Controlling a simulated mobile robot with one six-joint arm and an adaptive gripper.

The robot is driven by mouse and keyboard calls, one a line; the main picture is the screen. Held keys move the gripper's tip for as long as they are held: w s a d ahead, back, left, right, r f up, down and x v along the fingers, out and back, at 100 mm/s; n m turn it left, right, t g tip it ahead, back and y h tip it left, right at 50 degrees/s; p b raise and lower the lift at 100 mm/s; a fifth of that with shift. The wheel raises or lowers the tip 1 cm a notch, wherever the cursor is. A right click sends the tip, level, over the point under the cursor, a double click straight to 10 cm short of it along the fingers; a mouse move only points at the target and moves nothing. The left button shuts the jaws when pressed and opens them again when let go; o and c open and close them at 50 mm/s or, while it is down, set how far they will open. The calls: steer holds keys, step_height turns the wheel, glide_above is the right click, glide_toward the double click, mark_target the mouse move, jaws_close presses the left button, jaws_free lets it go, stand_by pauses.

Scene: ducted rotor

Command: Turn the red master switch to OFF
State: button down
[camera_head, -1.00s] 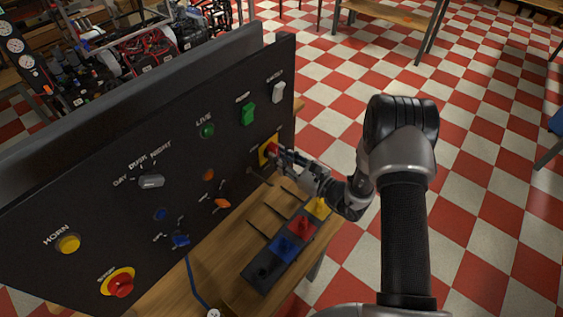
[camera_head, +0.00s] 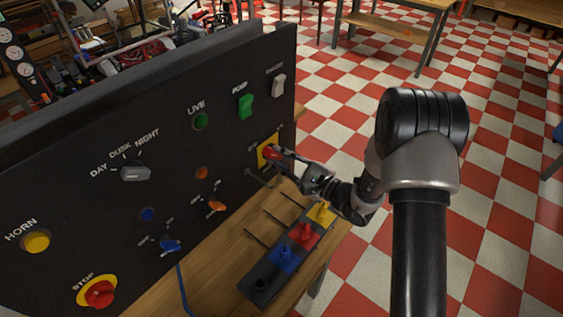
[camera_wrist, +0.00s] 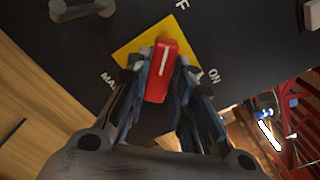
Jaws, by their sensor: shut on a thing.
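The red master switch (camera_wrist: 161,72) is a red handle with a white line, on a yellow plate (camera_wrist: 133,47) on the black panel. In the wrist view its line points up and slightly right, near a partly cut-off label ending in F; ON is printed to the right. My gripper (camera_wrist: 157,92) has its two fingers on either side of the red handle, shut on it. In the head view the switch (camera_head: 271,153) is at the panel's lower right, partly covered by my gripper (camera_head: 280,158).
The black panel (camera_head: 75,180) carries a green rocker (camera_head: 245,105), a white switch (camera_head: 279,86), a grey selector knob (camera_head: 136,173) and a red stop button (camera_head: 99,293). A dark block with yellow, red and blue pieces (camera_head: 286,258) lies on the wooden table (camera_head: 207,260) below.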

stand_by(0.4)
steer(key=c, duration=1.4)
jaws_free()
steer(key=v, duration=1.2)
steer(key=shift+s+r, duration=0.1)
